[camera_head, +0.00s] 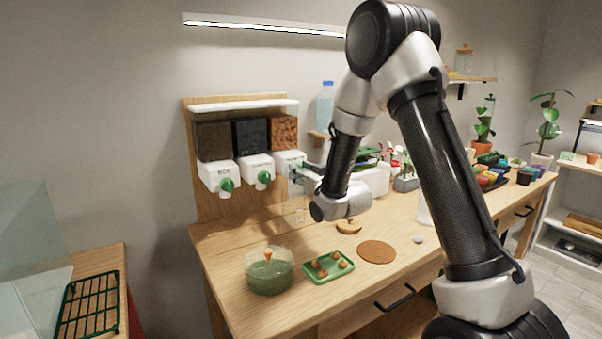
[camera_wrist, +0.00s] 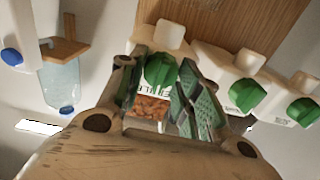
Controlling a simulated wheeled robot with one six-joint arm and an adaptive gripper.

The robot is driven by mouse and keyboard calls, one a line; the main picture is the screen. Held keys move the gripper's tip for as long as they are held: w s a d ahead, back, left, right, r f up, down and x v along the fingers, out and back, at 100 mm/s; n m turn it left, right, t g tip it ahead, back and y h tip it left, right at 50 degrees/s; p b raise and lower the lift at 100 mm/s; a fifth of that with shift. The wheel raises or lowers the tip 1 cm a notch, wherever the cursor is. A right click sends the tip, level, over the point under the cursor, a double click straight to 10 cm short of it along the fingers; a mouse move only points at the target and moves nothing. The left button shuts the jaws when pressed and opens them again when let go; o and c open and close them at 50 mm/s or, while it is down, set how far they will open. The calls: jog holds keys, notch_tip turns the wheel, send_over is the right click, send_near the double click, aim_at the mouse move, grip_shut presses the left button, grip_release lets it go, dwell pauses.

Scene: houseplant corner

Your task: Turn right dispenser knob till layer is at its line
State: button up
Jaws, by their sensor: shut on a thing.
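The right dispenser (camera_head: 288,158) is white, with a clear hopper of orange-brown chips (camera_head: 284,132) on top. Its green knob (camera_wrist: 160,70) shows in the wrist view between my fingers. My gripper (camera_head: 301,173) reaches the dispenser's front and is shut on this knob; it also shows in the wrist view (camera_wrist: 160,84). My arm and fingers hide much of the knob in the head view. A faint clear vessel (camera_head: 297,210) seems to stand below the dispenser. I cannot make out its layer or line.
Two more dispensers with green knobs (camera_head: 226,184) (camera_head: 263,177) stand close on the left. A glass bowl (camera_head: 269,273), a green tray (camera_head: 338,274) and a brown disc (camera_head: 376,252) lie on the bench. A bottle (camera_head: 325,106) stands on a small shelf to the right.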

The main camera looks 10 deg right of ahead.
jog(key=shift+m, duration=0.3)
jog(key=m, duration=1.6)
jog(key=shift+d+f+m, duration=0.2)
jog(key=shift+m, duration=0.2)
jog(key=o, duration=1)
